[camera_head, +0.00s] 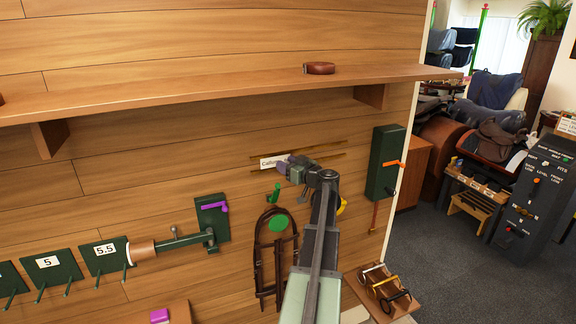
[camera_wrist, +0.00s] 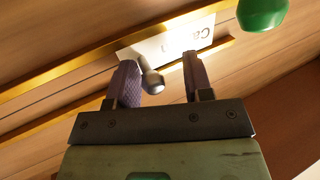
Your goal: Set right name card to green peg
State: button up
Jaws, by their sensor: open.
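A white name card (camera_head: 269,163) with dark lettering sits between two thin rails on the wooden wall; its right part is hidden by my gripper (camera_head: 285,162). In the wrist view the card (camera_wrist: 200,32) appears upside down, just beyond my fingertips (camera_wrist: 158,65). A pale round knob (camera_wrist: 152,82) shows between my open fingers, nearer the left one; I cannot tell whether they touch. The green peg (camera_head: 273,194) is on the wall below the card. A rounded green end (camera_wrist: 262,12) shows at the wrist view's top right, apart from my fingers.
The rails (camera_wrist: 60,82) run across the wall around the card. A wooden shelf (camera_head: 220,88) juts out above. A bridle with a green disc (camera_head: 279,223) hangs below, and a yellow hook (camera_head: 342,205) is beside my arm. A dark green box (camera_head: 387,160) is on the right.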

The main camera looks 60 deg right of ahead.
jog(key=v, duration=1)
jog(key=shift+s, duration=0.4)
